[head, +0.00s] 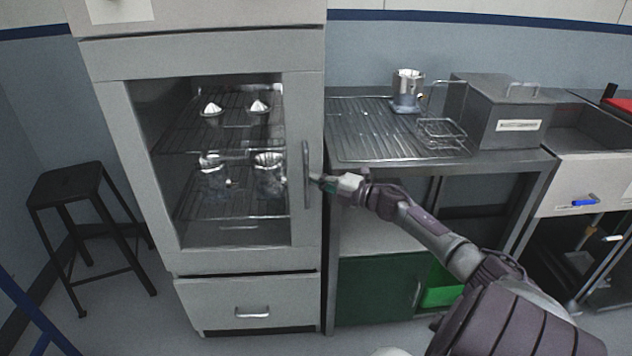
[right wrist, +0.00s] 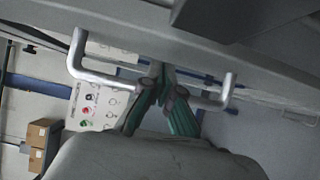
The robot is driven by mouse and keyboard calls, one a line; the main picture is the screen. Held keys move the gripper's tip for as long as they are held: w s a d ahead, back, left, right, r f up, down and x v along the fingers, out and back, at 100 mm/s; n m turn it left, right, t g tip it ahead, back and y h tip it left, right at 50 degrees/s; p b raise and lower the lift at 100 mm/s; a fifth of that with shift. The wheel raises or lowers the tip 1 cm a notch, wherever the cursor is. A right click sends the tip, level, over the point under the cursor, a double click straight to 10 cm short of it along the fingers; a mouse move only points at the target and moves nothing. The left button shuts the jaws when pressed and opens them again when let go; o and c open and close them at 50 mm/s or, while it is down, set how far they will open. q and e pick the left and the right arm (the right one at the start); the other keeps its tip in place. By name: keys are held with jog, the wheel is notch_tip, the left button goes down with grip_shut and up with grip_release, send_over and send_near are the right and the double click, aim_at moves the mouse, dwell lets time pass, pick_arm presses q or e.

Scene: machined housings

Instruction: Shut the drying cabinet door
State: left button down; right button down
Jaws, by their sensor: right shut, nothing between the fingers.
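The drying cabinet (head: 202,48) is a tall pale grey unit at the left of the head view. Its glass-windowed door (head: 303,245) looks flush with the front or nearly so; I cannot tell whether a small gap remains. The vertical bar handle (head: 306,175) is on the door's right side. My right gripper (head: 318,181) is shut and empty, with its fingertips close beside the handle. In the right wrist view, the green fingers (right wrist: 163,98) overlap the middle of the handle (right wrist: 77,60); contact is unclear. My left gripper is not in view.
Wire shelves inside hold several metal parts (head: 268,175). A steel bench (head: 400,150) right of the cabinet carries a metal housing (head: 407,90), a wire basket (head: 443,138) and a lidded steel box (head: 503,112). A black stool (head: 68,183) stands left. A drawer (head: 250,300) sits below the door.

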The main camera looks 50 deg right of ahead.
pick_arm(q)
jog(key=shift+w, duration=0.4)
pick_arm(e)
jog(key=v, duration=1.2)
jog(key=shift+f, duration=0.15)
